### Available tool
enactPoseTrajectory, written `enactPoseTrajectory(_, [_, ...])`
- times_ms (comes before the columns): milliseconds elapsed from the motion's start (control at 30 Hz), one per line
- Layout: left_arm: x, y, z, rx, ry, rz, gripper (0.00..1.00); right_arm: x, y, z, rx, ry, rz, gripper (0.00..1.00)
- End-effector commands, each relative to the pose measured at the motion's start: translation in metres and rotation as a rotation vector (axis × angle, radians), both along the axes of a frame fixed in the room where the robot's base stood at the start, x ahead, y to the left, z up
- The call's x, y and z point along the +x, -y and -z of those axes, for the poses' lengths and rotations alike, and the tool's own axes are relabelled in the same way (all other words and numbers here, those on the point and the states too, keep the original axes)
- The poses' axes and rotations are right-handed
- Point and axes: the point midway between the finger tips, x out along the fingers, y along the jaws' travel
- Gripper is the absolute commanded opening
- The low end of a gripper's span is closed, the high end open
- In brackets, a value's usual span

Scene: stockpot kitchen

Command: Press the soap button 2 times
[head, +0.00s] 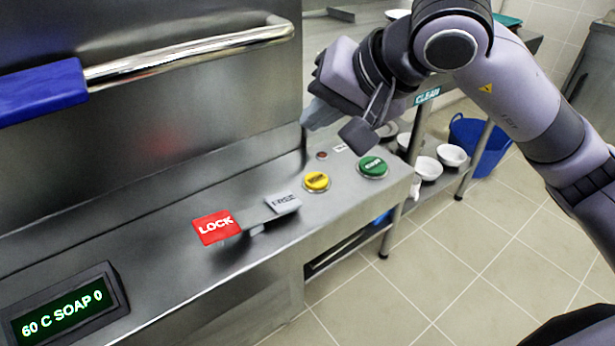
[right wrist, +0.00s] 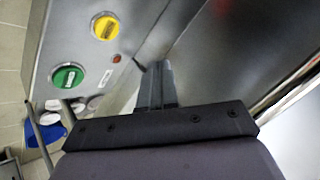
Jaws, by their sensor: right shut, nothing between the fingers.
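A yellow button (head: 316,181) and a green button (head: 372,166) sit on the steel ledge of the machine; their labels are too small to read surely. They also show in the right wrist view, yellow (right wrist: 105,26) and green (right wrist: 67,76). A lit display (head: 65,310) reads "60 C SOAP 0". My right gripper (head: 312,120) is shut and empty, above and behind the yellow button, near the machine's front panel and touching neither button. Its fingers (right wrist: 157,78) show in the right wrist view, clear of the buttons. My left gripper is out of view.
A red LOCK plate (head: 216,227) and a grey FREE plate (head: 283,203) are left of the buttons. A small red light (head: 321,155) lies behind them. A steel bar handle (head: 185,52) crosses the machine. White bowls (head: 428,168) and a blue tub (head: 470,142) are beyond the ledge.

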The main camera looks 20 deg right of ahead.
Motion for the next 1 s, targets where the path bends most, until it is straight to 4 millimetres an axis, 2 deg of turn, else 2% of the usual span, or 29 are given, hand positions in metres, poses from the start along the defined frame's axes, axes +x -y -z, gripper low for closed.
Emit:
enactPoseTrajectory(167, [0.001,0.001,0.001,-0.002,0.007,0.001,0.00,0.005,0.012,-0.006,-0.067,0.055,0.022,0.00])
enactPoseTrajectory(567, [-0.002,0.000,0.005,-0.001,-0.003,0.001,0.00,0.005,0.012,-0.003,-0.067,0.054,0.021,0.00])
enactPoseTrajectory(833, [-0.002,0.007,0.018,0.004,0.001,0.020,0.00,0.005,0.012,0.030,-0.066,0.052,0.021,0.00])
enactPoseTrajectory(1000, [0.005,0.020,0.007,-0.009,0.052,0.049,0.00,0.005,0.012,0.056,-0.065,0.052,0.022,0.00])
